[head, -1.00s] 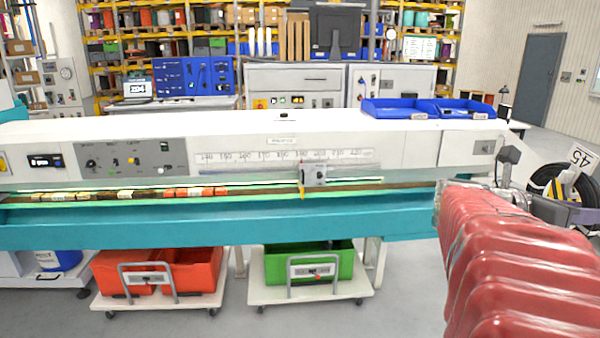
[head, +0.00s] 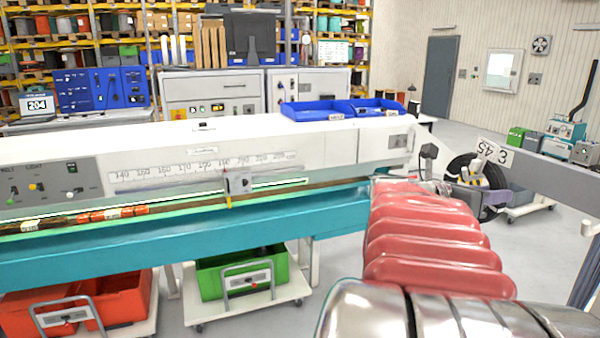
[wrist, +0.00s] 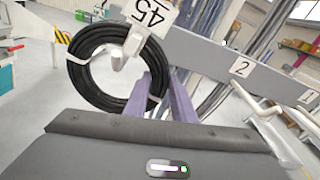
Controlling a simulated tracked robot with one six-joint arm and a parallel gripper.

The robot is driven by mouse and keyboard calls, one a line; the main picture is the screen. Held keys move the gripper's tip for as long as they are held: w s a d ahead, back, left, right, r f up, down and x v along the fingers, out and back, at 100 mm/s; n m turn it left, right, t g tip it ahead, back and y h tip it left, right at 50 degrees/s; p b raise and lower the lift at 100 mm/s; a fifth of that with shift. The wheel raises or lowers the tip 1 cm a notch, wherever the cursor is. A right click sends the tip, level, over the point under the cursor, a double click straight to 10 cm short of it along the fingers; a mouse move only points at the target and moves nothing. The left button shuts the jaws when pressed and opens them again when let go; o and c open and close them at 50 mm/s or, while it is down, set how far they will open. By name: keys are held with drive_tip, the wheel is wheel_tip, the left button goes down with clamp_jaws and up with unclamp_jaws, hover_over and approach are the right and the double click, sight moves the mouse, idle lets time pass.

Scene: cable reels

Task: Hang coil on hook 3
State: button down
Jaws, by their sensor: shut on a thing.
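The black coil (wrist: 82,82), bound with white ties, hangs in my gripper (wrist: 161,76), whose purple fingers are shut on its right side in the wrist view. A white tag reading 45 (wrist: 152,14) is at its top. A pale hook end (wrist: 133,42) overlaps the coil's upper opening; I cannot tell whether it passes through. In the head view the coil (head: 456,172) shows beyond my red-sleeved arm, close to the rail's plate 3 (head: 503,156).
The grey rail (wrist: 205,52) carries plate 2 (wrist: 241,67) and plate 1 (wrist: 308,96), with pale hook 2 (wrist: 252,101) sticking out to the right of the coil. The long white and teal machine (head: 150,245) stands left of my arm. Grey floor is open at front.

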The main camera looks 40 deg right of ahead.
drive_tip(key=shift+f, duration=0.8)
drive_tip(key=shift+f, duration=0.15)
drive_tip(key=c, duration=1.4)
unclamp_jaws()
drive_tip(key=shift+o, duration=0.2)
drive_tip(key=o, duration=0.6)
drive_tip(key=f+v, duration=0.1)
drive_tip(key=v, duration=0.9)
drive_tip(key=shift+a, duration=0.45)
